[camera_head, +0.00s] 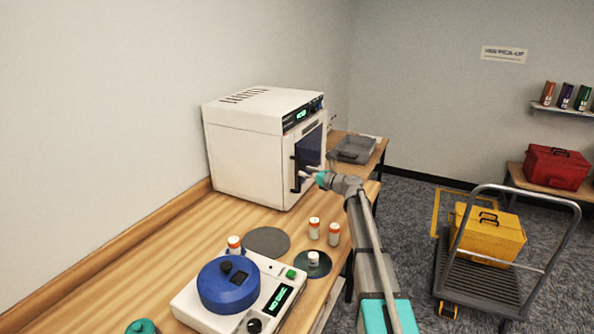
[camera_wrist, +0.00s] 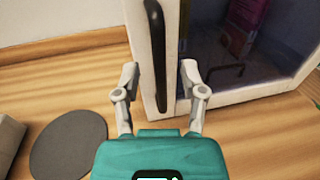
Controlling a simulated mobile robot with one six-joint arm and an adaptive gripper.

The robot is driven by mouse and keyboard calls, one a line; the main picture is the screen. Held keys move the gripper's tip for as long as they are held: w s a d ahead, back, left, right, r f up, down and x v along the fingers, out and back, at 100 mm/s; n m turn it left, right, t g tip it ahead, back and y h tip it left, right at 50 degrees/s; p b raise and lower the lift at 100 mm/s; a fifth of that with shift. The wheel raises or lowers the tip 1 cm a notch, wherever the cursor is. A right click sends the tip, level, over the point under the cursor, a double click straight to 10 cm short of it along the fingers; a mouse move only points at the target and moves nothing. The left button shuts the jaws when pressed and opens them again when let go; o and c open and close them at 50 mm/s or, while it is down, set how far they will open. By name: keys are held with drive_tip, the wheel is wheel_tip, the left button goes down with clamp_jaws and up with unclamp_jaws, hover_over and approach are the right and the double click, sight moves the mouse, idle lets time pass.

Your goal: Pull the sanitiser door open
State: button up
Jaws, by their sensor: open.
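The sanitiser (camera_head: 250,150) is a white box on the wooden counter, with a dark-windowed door (camera_head: 310,146) on its right-facing side. Its black vertical handle (camera_head: 294,174) is near the door's left edge. My gripper (camera_head: 305,172) is at the door front, close to the handle. In the wrist view, the handle (camera_wrist: 157,50) runs upright between the open fingers of my gripper (camera_wrist: 160,75), one on each side. The fingers are apart, and I cannot tell whether either touches the handle. Pinkish shapes show dimly through the door's dark window (camera_wrist: 225,45). I cannot tell whether the door is ajar.
A white device with a blue round top (camera_head: 228,285) stands on the near counter. A grey tray (camera_head: 356,150) is behind. A cart with a yellow case (camera_head: 487,232) stands right.

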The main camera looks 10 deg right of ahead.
drive_tip(key=shift+x, duration=1.85)
drive_tip(key=shift+c, duration=0.3)
clamp_jaws()
drive_tip(key=shift+a, duration=0.25)
drive_tip(key=shift+d, duration=0.1)
